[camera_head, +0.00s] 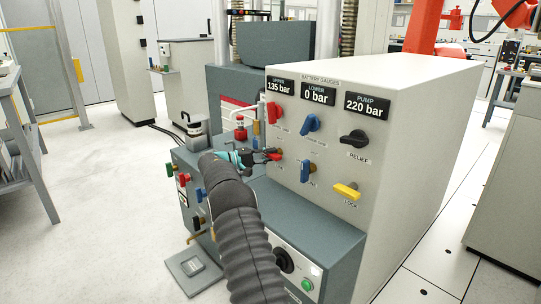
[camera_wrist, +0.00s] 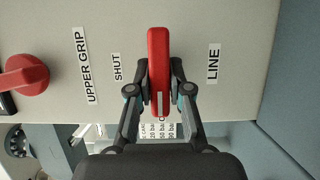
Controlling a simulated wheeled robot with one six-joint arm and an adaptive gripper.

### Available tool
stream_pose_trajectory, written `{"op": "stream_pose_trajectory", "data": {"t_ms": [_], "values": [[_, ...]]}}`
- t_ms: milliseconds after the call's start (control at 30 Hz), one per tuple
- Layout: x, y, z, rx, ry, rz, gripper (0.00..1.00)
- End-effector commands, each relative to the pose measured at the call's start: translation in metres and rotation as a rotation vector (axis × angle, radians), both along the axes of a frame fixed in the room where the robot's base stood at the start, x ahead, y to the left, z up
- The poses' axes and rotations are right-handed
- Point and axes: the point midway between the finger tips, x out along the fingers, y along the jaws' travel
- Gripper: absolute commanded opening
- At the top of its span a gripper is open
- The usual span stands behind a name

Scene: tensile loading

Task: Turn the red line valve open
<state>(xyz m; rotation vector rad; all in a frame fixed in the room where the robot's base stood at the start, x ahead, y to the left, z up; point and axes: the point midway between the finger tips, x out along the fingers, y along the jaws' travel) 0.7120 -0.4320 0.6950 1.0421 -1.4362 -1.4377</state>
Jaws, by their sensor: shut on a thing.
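The red line valve handle (camera_wrist: 158,62) stands upright in the middle of the wrist view, between a "SHUT" label (camera_wrist: 117,67) on its left and a "LINE" label (camera_wrist: 214,64) on its right. My gripper (camera_wrist: 160,88) is shut on it, with one finger on each side. In the head view my gripper (camera_head: 264,155) reaches the panel's left side at the lower red handle (camera_head: 274,156), whose shape is partly hidden.
Another red knob (camera_head: 273,112) sits above on the panel; blue handles (camera_head: 310,123), a black relief knob (camera_head: 354,137) and a yellow lock handle (camera_head: 346,191) are to the right. Gauges read upper 135, lower 0, pump 220 bar. A grey-blue ledge (camera_head: 310,220) juts out below.

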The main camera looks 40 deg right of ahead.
Motion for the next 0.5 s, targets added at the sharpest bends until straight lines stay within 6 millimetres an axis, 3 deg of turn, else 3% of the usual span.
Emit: {"op": "stream_pose_trajectory", "data": {"t_ms": [467,500], "values": [[0.0012,0.0009,0.0000,-0.001,0.015,0.004,0.00],[0.0012,0.0009,0.0000,-0.002,0.014,0.004,0.24]]}}
